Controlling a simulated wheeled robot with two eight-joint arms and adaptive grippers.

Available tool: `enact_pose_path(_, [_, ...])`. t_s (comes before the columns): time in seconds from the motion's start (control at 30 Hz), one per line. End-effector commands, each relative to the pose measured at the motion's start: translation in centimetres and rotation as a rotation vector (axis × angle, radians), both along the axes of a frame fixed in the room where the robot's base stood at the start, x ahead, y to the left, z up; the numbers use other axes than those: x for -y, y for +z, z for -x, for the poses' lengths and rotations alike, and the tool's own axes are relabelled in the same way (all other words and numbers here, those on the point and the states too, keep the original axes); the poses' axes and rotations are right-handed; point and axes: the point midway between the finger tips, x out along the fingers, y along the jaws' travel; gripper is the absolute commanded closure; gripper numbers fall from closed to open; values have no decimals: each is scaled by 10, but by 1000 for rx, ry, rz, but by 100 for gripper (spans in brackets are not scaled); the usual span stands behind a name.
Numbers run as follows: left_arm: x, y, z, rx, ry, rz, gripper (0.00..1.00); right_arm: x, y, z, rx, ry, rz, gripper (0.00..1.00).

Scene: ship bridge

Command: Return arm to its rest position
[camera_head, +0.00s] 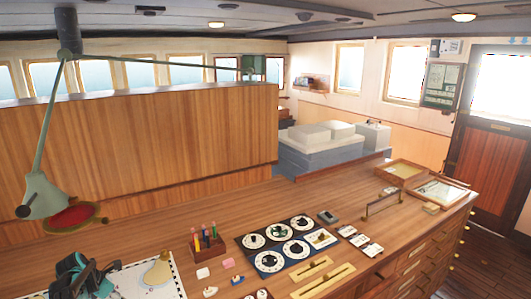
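My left gripper (80,278), black and teal, shows at the bottom left corner, partly cut off by the picture edge. It is over or just in front of a white chart (135,285) on the wooden desk. Its fingers are small and overlap, so I cannot tell if they are open or shut. I see no object clearly held in it. My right gripper and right arm are not in view.
A green hanging lamp (45,195) hangs at the left. A cream cone-shaped thing (158,270) stands on the chart. A pen holder (206,242), a dial panel (285,245) and wooden trays (440,193) occupy the desk (150,232). The middle strip behind them is clear.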

Motion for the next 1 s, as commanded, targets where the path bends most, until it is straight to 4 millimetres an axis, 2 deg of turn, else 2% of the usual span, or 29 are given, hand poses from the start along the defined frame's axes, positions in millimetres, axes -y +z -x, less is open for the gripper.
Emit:
enact_pose_path(0.33, [30,23,3,30,-149,-76,39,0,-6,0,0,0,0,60])
enact_pose_path(0.57, [66,49,12,65,-335,-172,39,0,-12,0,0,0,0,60])
enact_pose_path(0.77, [114,78,31,112,-590,-304,39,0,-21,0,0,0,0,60])
enact_pose_path(0.87, [150,94,52,145,-780,-402,39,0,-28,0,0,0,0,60])
enact_pose_path(1.0, [204,110,92,195,-1103,-572,39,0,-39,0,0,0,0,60])
